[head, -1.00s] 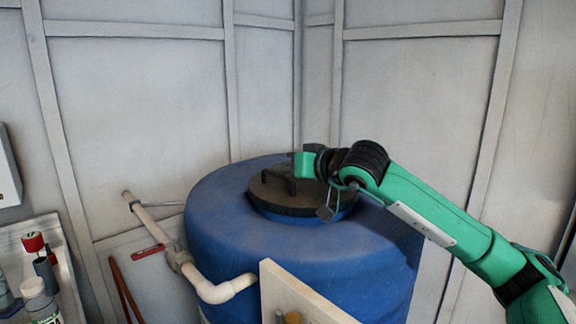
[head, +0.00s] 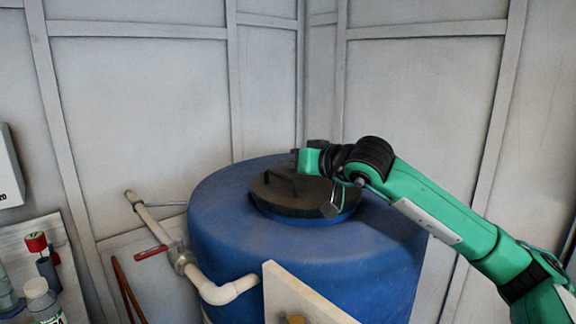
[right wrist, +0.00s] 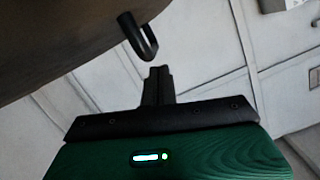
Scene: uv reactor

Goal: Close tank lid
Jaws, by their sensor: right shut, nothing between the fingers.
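A large blue tank (head: 235,225) has a dark round lid (head: 280,205) on top. The lid lies about flat over the tank's raised neck; I cannot tell whether it is fully seated. Its dark handle (head: 283,178) stands up near the lid's far left side. My right gripper (head: 297,156) is over the far part of the lid, close to the handle. In the right wrist view the gripper (right wrist: 158,73) is shut and empty, its tips just short of the curved handle (right wrist: 143,42), with the lid's brown surface (right wrist: 60,40) at upper left. My left gripper is out of view.
A white pipe (head: 215,291) with a red-handled valve (head: 152,252) runs along the tank's left side. A pale board (head: 300,300) stands in front of the tank. Bottles (head: 42,300) sit on a shelf at lower left. Panelled walls (head: 140,100) close off the back.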

